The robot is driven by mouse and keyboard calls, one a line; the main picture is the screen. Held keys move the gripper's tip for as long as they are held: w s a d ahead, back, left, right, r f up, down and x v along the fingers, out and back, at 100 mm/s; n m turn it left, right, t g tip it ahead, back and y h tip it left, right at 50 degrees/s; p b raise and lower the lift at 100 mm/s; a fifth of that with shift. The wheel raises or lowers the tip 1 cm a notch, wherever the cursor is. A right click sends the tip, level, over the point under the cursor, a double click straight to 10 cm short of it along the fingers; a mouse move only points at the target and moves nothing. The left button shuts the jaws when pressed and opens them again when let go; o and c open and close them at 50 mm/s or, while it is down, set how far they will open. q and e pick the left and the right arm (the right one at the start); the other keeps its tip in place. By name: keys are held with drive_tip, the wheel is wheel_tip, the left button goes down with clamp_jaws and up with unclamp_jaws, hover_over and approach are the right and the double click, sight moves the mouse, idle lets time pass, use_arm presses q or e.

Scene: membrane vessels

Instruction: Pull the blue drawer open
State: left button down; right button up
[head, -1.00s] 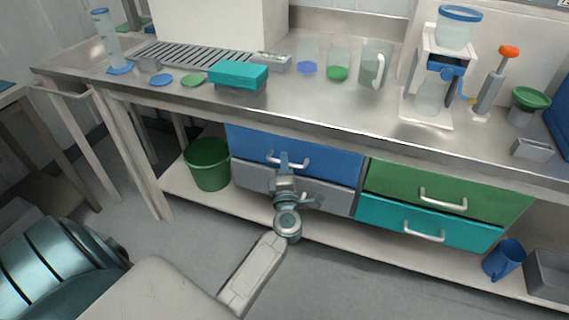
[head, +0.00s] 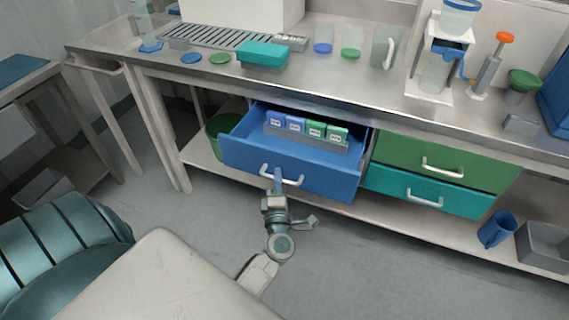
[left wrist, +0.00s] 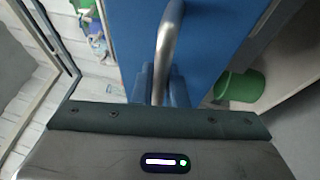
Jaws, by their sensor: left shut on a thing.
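The blue drawer (head: 290,170) is pulled well out from under the bench, and its inside shows in the head view. Several small labelled boxes, blue and green, stand in a grey rack (head: 306,132) inside it. My left gripper (head: 278,180) is shut on the white handle (head: 293,181) at the drawer's front. In the left wrist view the handle (left wrist: 167,48) runs down between the two fingers (left wrist: 160,85), with the blue drawer front (left wrist: 205,40) behind it. My right gripper is not in view.
The green drawer (head: 445,163) and teal drawer (head: 428,192) to the right are shut. A green bin (head: 216,128) stands on the lower shelf, partly hidden behind the blue drawer. A blue mug (head: 496,230) and grey bin (head: 543,248) are at right. Floor in front is clear.

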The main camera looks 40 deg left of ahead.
use_arm(q)
drive_tip(key=s+d, duration=0.1)
drive_tip(key=s, duration=0.5)
drive_tip(key=shift+d, duration=0.25)
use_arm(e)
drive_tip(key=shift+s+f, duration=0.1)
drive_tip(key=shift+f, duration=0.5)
use_arm(q)
drive_tip(key=c, duration=1.7)
unclamp_jaws()
drive_tip(key=shift+c, duration=0.2)
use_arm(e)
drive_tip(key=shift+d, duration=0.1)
